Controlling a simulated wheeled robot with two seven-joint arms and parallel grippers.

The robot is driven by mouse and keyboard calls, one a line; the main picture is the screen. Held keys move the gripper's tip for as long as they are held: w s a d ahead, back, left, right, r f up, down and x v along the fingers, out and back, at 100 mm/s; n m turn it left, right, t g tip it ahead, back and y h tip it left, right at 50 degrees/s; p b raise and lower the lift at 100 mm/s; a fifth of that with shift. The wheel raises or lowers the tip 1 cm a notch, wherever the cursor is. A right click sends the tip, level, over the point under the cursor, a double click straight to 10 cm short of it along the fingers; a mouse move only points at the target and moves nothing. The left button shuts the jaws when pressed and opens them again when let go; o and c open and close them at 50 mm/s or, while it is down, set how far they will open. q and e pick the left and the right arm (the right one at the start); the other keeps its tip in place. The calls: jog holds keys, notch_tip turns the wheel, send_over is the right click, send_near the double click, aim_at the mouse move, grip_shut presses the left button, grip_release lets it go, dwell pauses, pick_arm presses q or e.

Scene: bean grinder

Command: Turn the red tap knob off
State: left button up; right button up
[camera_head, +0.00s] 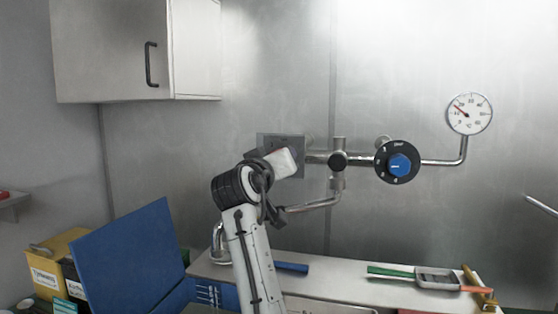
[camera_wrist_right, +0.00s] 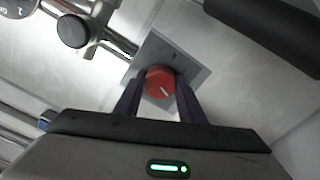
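The red tap knob (camera_wrist_right: 160,83) is round with a white pointer line and sits on a grey square wall plate (camera_wrist_right: 182,54). In the right wrist view, my right gripper (camera_wrist_right: 158,90) has its two dark fingers spread on either side of the knob. The fingers look open, with small gaps to the knob; contact is hard to tell. In the head view the same plate (camera_head: 267,141) shows behind my right arm, which hides the knob. My left gripper is not in view.
Chrome pipes run right from the plate to a black round valve (camera_head: 338,160), a blue-centred dial (camera_head: 398,162) and a gauge (camera_head: 469,113). A spout (camera_head: 315,205) hangs below. A counter (camera_head: 340,278) holds utensils. A blue panel (camera_head: 130,258) stands left.

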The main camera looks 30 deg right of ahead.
jog(key=shift+m, duration=0.3)
jog(key=m+b, duration=0.2)
jog(key=shift+f+m, duration=0.15)
jog(key=shift+m, duration=0.15)
jog(key=m+b, duration=0.2)
jog(key=m, duration=0.2)
jog(key=shift+m, duration=0.3)
jog(key=m+b, duration=0.1)
jog(key=m, duration=0.3)
jog(key=shift+m+b, duration=0.3)
jog(key=shift+b, duration=0.05)
jog(key=shift+s+m, duration=0.1)
jog(key=shift+m, duration=0.7)
jog(key=o, duration=1)
jog(key=shift+o, duration=0.2)
